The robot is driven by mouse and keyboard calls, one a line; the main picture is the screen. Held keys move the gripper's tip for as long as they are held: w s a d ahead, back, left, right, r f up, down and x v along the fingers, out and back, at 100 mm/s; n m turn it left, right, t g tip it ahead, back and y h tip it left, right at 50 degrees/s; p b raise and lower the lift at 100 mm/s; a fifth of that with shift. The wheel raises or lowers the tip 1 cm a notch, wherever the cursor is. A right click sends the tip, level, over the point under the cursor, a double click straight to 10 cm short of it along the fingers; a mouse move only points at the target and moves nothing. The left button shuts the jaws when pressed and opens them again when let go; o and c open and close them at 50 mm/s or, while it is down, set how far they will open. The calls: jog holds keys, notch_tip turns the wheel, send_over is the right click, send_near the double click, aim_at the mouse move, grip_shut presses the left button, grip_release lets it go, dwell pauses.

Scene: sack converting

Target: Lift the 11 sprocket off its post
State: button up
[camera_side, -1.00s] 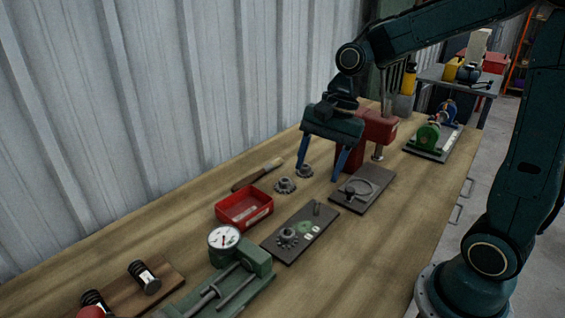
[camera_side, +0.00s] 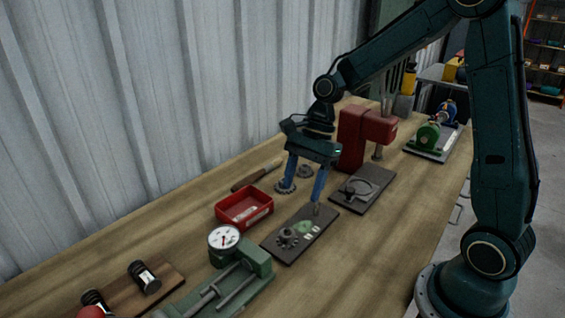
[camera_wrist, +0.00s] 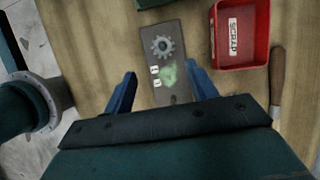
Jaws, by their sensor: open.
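A grey toothed sprocket (camera_side: 288,237) sits on its post at the near end of a dark plate (camera_side: 283,257). It also shows in the wrist view (camera_wrist: 162,46), toward the top of the plate (camera_wrist: 168,30). Two white labels and a green patch lie on the plate beside it; I cannot read the labels. My gripper (camera_side: 302,198) is open and empty, above and beyond the far end of the plate. In the wrist view its blue fingers (camera_wrist: 162,88) straddle the plate's width, with the sprocket ahead of them.
A red scrap tray (camera_side: 244,207) stands left of the plate, with a wooden-handled tool (camera_side: 256,176) behind it. A green dial gauge fixture (camera_side: 225,238) stands close in front. A red press (camera_side: 352,138) is behind.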

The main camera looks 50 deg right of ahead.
aim_at(289, 228)
jog(key=x, duration=0.6)
jog(key=shift+f, duration=0.2)
jog(key=shift+x, duration=2.6)
jog(key=shift+w+d, duration=0.15)
jog(key=shift+w, duration=0.05)
jog(key=c, duration=1.2)
jog(key=shift+c, duration=0.2)
jog(key=shift+r, duration=0.15)
